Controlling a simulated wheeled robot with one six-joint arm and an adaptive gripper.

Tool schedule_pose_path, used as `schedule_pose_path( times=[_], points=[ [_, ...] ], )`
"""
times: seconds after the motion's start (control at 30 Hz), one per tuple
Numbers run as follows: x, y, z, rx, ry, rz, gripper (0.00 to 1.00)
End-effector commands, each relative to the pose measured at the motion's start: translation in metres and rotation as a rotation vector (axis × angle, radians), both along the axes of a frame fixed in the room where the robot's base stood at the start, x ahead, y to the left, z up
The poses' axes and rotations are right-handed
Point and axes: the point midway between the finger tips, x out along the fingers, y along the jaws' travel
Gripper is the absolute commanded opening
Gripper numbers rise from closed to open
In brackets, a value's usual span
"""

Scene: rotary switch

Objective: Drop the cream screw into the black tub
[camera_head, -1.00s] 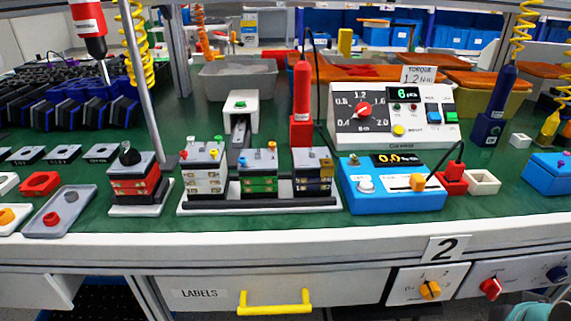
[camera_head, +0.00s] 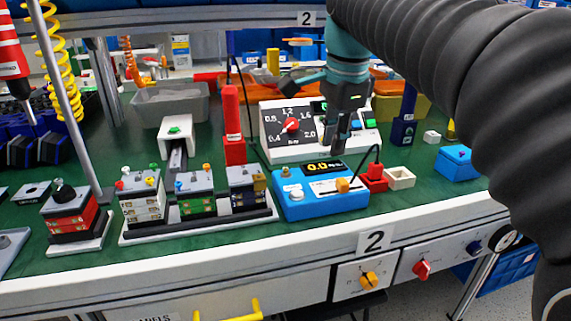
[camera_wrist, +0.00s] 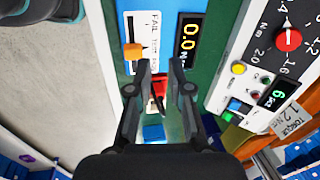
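My gripper (camera_head: 338,145) points down above the blue torque tester (camera_head: 310,200), near the front of the control box. In the wrist view its two fingers (camera_wrist: 158,88) are apart with nothing held between them. The blue tester (camera_wrist: 133,12) and a red holder (camera_wrist: 158,92) lie beneath and beyond the fingers. I cannot make out a cream screw or a black tub for certain. Small coloured screw heads sit on the left stack (camera_head: 139,185), the middle stack (camera_head: 197,195) and the right stack (camera_head: 247,187), too small to tell apart fully.
A grey control box (camera_head: 285,120) with a red knob stands behind the tester. A red screwdriver (camera_head: 232,125) stands upright to its left. A small cream open box (camera_head: 401,178) sits right of the tester. A metal pole rises at the left. Green mat shows at front right.

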Motion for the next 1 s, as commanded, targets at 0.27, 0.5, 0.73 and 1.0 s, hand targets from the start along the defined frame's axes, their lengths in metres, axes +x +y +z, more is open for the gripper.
schedule_pose_path(
  times=[0.27, 0.5, 0.73, 1.0],
  points=[
    [0.065, 0.051, 0.027, 0.054, 0.131, -0.492, 0.19],
    [0.089, 0.08, 0.03, 0.055, 0.191, -0.787, 0.19],
    [0.093, 0.087, 0.026, 0.052, 0.204, -0.874, 0.19],
    [0.092, 0.087, -0.001, 0.05, 0.205, -0.875, 0.19]
  ],
)
